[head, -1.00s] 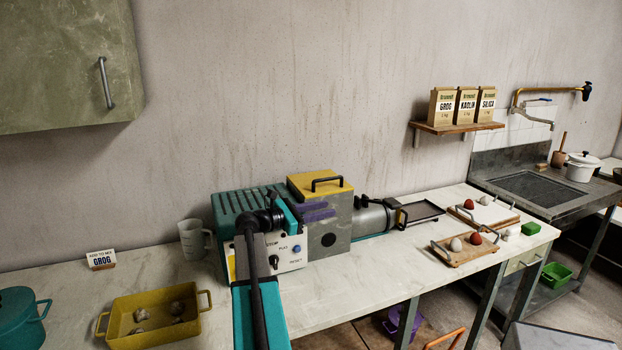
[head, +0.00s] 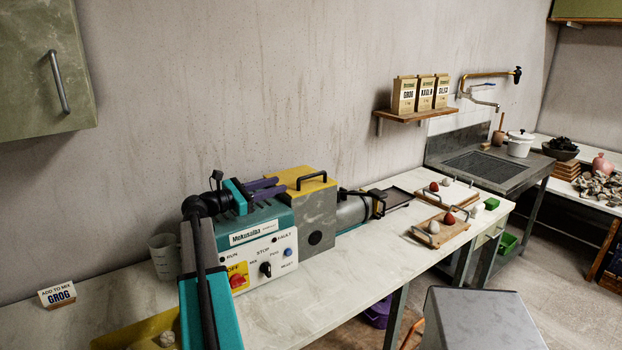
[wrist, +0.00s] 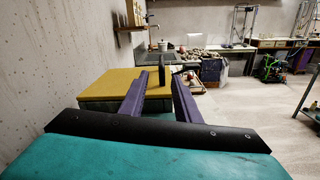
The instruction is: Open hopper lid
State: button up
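The hopper lid (head: 290,179) is a yellow plate lying shut on the grey hopper box (head: 318,215) of the teal mixing machine (head: 245,222). A dark bar handle (head: 312,177) stands on the lid. In the wrist view the lid (wrist: 100,86) is ahead, and a dark upright piece, probably the handle (wrist: 178,70), shows near the fingertips. My gripper (head: 282,186) has purple fingers, at about lid height on the lid's left side. In the wrist view the fingers of my gripper (wrist: 160,80) are apart with nothing held between them. Whether they touch the lid cannot be told.
The machine's control panel (head: 262,262) with knobs faces the front. Bare counter (head: 330,290) lies in front.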

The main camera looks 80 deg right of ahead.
jog(key=shift+s+d, duration=0.35)
jog(key=shift+s, duration=0.15)
jog(key=p, duration=0.3)
send_near(324, 172)
jog(key=x, duration=0.5)
jog(key=shift+w+d+f, duration=0.15)
jog(key=shift+w+d, duration=0.05)
grip_shut()
